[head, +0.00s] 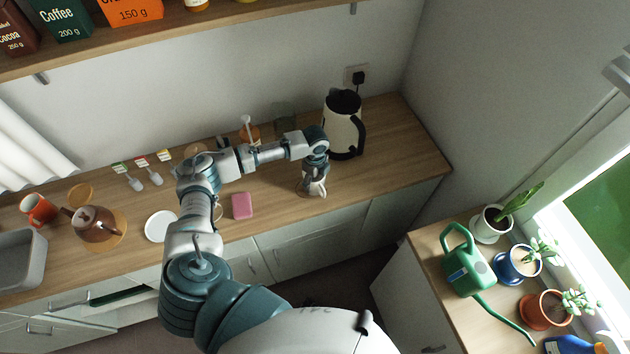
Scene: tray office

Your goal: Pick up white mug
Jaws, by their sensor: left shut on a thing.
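My left arm reaches across the counter, and its gripper (315,188) points down near the counter's right part, in front of the kettle. It is shut on a small pale thing that looks like the white mug; the fingers hide most of it, so its shape is hard to tell. It is low over the wood, and I cannot tell if it touches. My right gripper is not in view.
A cream kettle (342,128) stands just behind the gripper. A pink sponge (242,206), white plate (160,226), brown teapot (95,223) and orange mug (38,209) are further left. A green watering can (468,265) stands on the right cabinet.

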